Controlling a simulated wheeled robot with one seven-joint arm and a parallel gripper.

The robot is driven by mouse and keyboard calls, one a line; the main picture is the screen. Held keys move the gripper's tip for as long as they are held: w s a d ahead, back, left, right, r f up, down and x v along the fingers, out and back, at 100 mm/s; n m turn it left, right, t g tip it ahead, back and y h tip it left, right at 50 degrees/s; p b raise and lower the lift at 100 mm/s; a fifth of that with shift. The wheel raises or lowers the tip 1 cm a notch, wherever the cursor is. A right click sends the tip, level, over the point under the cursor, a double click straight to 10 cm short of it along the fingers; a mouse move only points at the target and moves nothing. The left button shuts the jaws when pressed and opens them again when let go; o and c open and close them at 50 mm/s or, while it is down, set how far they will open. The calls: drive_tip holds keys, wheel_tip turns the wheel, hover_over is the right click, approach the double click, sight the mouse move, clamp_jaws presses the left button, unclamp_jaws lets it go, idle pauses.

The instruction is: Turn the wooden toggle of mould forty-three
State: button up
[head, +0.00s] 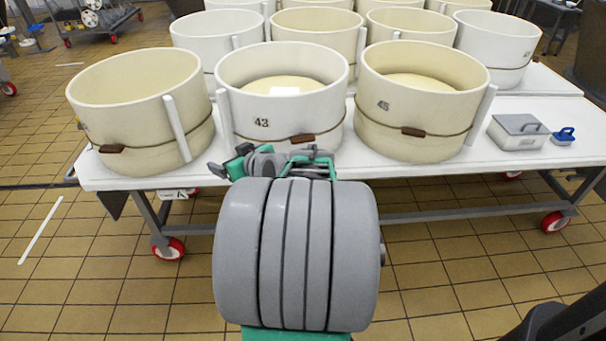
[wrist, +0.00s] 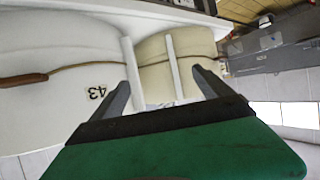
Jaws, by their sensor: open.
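Mould forty-three (head: 240,110) is a white round mould on the table, marked 43, with a cream fill inside. A cord runs round its lower wall. Its brown wooden toggle (head: 302,139) lies about level on the cord, right of the number. In the wrist view, which is upside down, the mould's wall (wrist: 60,110) fills the left and the toggle (wrist: 22,81) is at the left edge. My gripper (wrist: 161,80) is open and empty, pointing at the gap beside the mould, well away from the toggle. In the head view my gripper (head: 230,161) is at the table's front edge, left of the toggle.
A cream mould (head: 135,120) stands close on the left and mould 45 (head: 420,110) on the right, each with its own cord and toggle. White upright strips (head: 177,128) stand beside the moulds. A grey lidded box (head: 518,131) and a blue item (head: 564,135) are at right.

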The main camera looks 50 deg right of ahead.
drive_tip(key=s+d+f+m+t+h+b, duration=0.1)
drive_tip(key=s+d+f+m+h+b, duration=0.15)
drive_tip(key=d, duration=0.35)
drive_tip(key=s+d+f+m+t+h+b, duration=0.1)
drive_tip(key=s+d+f+h+b, duration=0.25)
drive_tip(key=d, duration=0.35)
drive_tip(key=m+h+b, duration=0.2)
approach(304, 141)
drive_tip(key=x, duration=0.3)
drive_tip(key=shift+n, duration=0.25)
drive_tip(key=x, duration=0.7)
drive_tip(key=shift+w+d, duration=0.1)
drive_tip(key=shift+w, duration=0.05)
drive_tip(key=shift+r, duration=0.1)
drive_tip(key=shift+c, duration=0.3)
drive_tip(key=c, duration=1.3)
